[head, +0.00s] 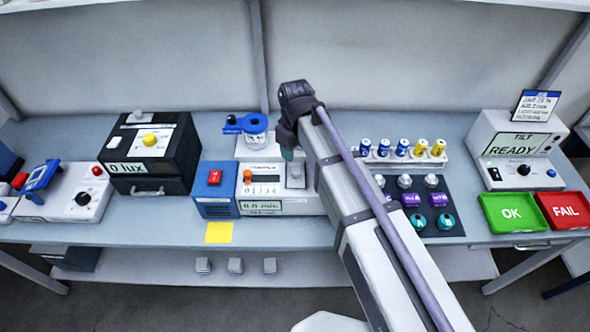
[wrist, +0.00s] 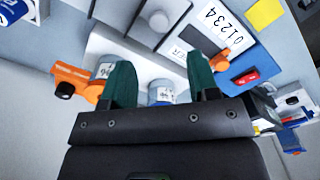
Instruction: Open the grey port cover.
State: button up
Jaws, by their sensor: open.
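The device (head: 285,208) at the middle of the bench has a row of numbers, an orange knob and a display. A grey upright part (head: 296,174) at its right end may be the grey port cover; I cannot tell whether it is open or shut. My gripper (head: 289,154) is above the back of this device, partly hidden by my arm. In the wrist view its green fingers (wrist: 160,80) are apart, with no object clearly held between them.
A blue box (head: 214,180) with a red switch adjoins the device's left side. A yellow note (head: 219,233) lies in front.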

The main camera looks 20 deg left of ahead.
aim_at(296, 171)
notch_tip(296, 171, down, 10)
jog(key=b, duration=0.8)
jog(key=shift+r, duration=0.25)
jog(key=shift+r, duration=0.1)
jog(key=shift+c, duration=0.4)
grip_shut()
